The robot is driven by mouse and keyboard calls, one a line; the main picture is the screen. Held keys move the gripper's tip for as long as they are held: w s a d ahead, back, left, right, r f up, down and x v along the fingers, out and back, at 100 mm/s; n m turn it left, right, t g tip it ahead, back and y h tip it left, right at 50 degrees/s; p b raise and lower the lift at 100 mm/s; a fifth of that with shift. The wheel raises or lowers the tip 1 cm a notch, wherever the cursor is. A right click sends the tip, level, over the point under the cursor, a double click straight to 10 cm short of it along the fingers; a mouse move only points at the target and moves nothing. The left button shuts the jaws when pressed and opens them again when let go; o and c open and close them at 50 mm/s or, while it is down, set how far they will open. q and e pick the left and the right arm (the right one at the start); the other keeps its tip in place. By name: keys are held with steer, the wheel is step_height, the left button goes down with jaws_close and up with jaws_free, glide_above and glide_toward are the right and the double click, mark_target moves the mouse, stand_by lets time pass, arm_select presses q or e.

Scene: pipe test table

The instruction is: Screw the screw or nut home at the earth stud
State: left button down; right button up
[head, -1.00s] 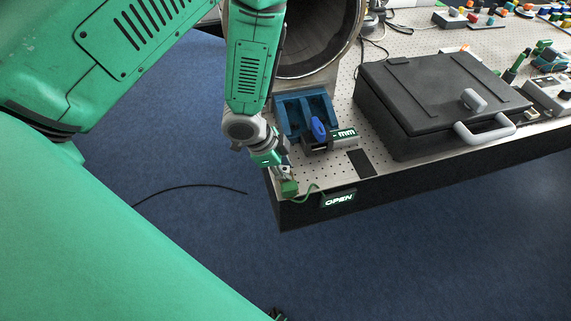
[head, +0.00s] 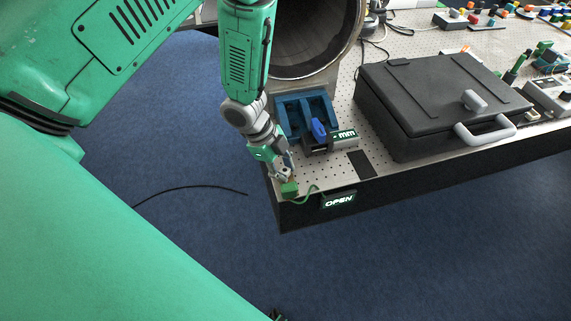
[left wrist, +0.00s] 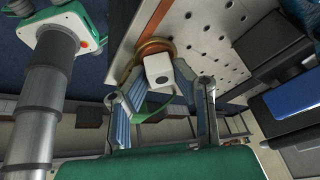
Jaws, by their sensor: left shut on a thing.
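My left gripper (head: 287,177) is at the near left corner of the perforated table, just above a small green block (head: 289,189) at the edge. A green cable (head: 308,192) runs from that block towards the OPEN sign. In the left wrist view, the fingers of my left gripper (left wrist: 160,92) close around a pale, square-sided piece with a dark hole (left wrist: 159,71), which seems to be the screw or nut. A copper-coloured ring (left wrist: 152,47) lies right behind it, against the table. The stud itself is hidden.
The OPEN sign (head: 339,200) is on the table's front edge. A large black case (head: 430,98) stands to the right. A big pipe (head: 309,35) stands at the back.

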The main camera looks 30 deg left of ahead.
arm_select(q)
steer(key=m+g, duration=0.2)
steer(key=m, duration=0.3)
steer(key=shift+s+f, duration=0.1)
steer(key=shift+s, duration=0.05)
steer(key=m+g, duration=0.1)
steer(key=m, duration=0.1)
steer(key=shift+a+m, duration=0.1)
steer(key=shift+m, duration=0.2)
steer(key=m+g, duration=0.1)
steer(key=m, duration=0.1)
steer(key=shift+m, duration=0.3)
steer(key=c, duration=2.3)
jaws_free()
steer(key=shift+m, duration=0.3)
jaws_close()
